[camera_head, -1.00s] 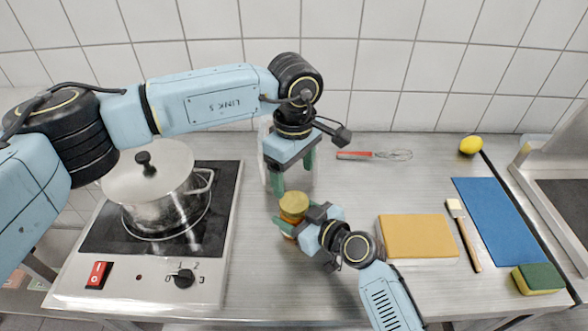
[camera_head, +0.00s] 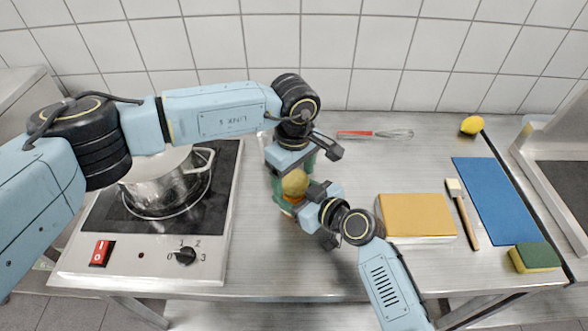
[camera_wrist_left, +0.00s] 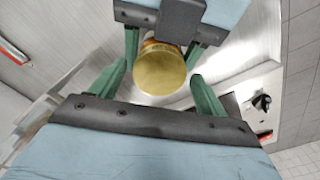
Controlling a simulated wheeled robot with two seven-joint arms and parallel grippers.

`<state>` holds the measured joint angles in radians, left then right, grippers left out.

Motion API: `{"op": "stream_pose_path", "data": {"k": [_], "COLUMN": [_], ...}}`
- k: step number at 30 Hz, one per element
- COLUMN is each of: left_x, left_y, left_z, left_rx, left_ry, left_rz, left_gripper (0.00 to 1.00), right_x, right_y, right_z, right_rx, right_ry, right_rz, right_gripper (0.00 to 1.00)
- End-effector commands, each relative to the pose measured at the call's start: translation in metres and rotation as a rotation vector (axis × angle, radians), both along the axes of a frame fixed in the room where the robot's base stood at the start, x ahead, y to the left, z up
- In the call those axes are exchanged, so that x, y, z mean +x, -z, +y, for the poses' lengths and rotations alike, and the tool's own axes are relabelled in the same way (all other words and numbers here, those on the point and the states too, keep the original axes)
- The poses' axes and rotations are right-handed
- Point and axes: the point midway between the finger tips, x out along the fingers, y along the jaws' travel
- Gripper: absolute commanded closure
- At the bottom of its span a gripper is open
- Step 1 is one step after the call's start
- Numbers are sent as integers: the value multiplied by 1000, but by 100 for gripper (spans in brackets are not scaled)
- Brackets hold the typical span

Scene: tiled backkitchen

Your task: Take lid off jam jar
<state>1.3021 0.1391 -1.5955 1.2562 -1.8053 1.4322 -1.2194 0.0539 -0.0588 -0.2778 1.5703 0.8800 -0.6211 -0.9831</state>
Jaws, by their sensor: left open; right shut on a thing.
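The jam jar (camera_head: 290,206) stands at the counter's middle with its gold lid (camera_head: 295,182) on top. My right gripper (camera_head: 287,202) is shut on the jar's body below the lid, coming from the right. My left gripper (camera_head: 293,177) is open above, its green fingers beside the lid. In the left wrist view the round lid (camera_wrist_left: 160,71) lies between the open fingers of my left gripper (camera_wrist_left: 158,86), with gaps on both sides. The jar's body is mostly hidden by the grippers and the lid.
A pot (camera_head: 168,187) stands on the hob (camera_head: 110,215) at left, under my left arm. The front middle counter is clear.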

Motion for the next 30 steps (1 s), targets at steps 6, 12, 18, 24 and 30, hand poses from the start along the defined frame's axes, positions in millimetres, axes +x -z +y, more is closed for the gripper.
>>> {"op": "stream_pose_path", "data": {"k": [6, 12, 18, 24, 30], "left_x": [0, 0, 0, 0, 0], "left_y": [0, 0, 0, 0, -1], "left_z": [0, 0, 0, 0, 0], "left_rx": [0, 0, 0, 0, 0], "left_ry": [0, 0, -38, -345, -701], "left_rz": [0, 0, 0, 0, 0], "left_gripper": [39, 66, 71, 71, 71], "right_x": [0, 0, 0, 0, 0], "right_y": [1, 1, 1, 1, 1], "right_z": [0, 0, 0, 0, 0], "right_rx": [-1, -1, -1, -1, -1], "right_ry": [0, 0, 0, 0, 0], "right_rz": [2, 2, 2, 2, 2], "right_gripper": [100, 100, 100, 100, 100]}}
